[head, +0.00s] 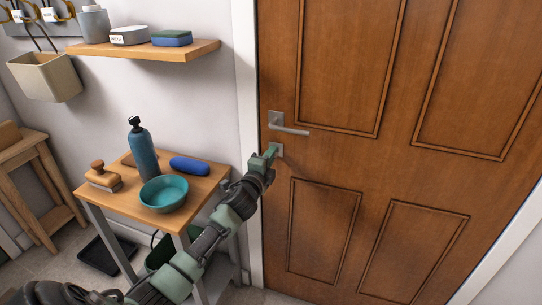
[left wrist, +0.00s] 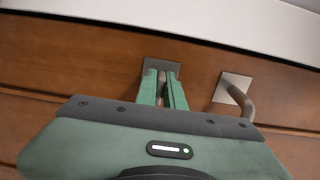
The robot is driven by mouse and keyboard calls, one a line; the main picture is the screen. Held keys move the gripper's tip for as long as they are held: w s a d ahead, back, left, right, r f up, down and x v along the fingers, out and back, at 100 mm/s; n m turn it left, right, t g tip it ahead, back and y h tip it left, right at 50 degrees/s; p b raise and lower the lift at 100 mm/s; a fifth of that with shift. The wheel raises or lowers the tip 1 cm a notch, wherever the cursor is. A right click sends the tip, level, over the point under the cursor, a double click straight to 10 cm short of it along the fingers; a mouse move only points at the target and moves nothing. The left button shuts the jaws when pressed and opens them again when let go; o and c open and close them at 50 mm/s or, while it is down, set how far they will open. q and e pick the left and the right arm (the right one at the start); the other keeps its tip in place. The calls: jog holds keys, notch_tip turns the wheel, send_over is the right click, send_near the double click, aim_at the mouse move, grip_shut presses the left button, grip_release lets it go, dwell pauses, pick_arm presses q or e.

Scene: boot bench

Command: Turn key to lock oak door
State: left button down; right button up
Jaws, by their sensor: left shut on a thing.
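The brown oak door (head: 340,165) fills the right of the head view and is flush with its white frame. Its grey lever handle (head: 292,130) sits on a square plate and points right. Below it is a square lock plate (head: 277,150), partly covered by my left gripper (head: 271,152). In the left wrist view the lock plate (left wrist: 160,64) is behind the gripper's fingers (left wrist: 162,88), and the lever handle (left wrist: 240,94) is to the right. The green fingers are shut on a narrow thing at the lock, likely the key, mostly hidden between them. My right gripper is not in view.
A small bench (head: 205,190) left of the door holds a teal bottle (head: 143,155), a teal bowl (head: 163,193), a blue case (head: 189,166) and a brush (head: 103,177). A wall shelf (head: 190,50) is above. The door face right of the handle is clear.

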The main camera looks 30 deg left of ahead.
pick_arm(q)
jog(key=c, duration=1.5)
grip_release()
jog(key=shift+a, duration=0.1)
jog(key=v, duration=0.7)
jog(key=shift+s, duration=0.4)
